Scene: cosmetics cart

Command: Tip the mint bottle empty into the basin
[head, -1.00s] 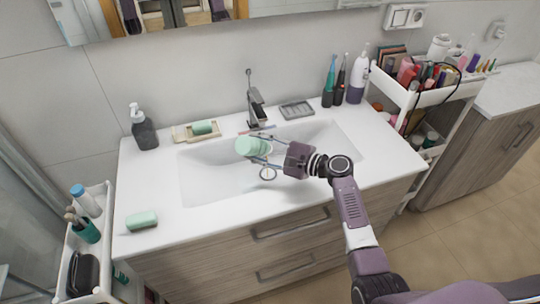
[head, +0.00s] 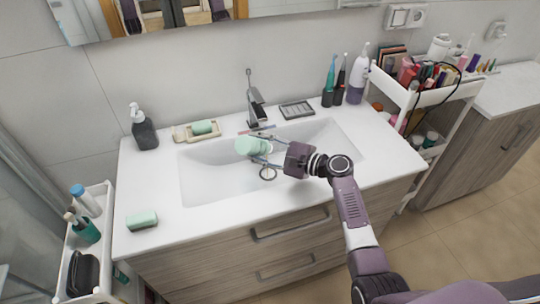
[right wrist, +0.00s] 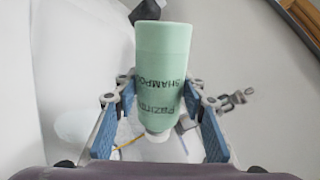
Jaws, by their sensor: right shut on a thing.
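The mint bottle (head: 249,146) is over the white basin (head: 215,181), tilted well over in the head view. My right gripper (head: 268,152) is shut on the bottle, with a blue-padded finger on each side (right wrist: 160,125). I cannot see any liquid coming out. My left gripper is not in view.
The faucet (head: 254,98) stands behind the basin. A soap dish (head: 196,131), a dark pump bottle (head: 143,128) and a green sponge (head: 142,219) are on the counter at left. Loaded carts flank the counter.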

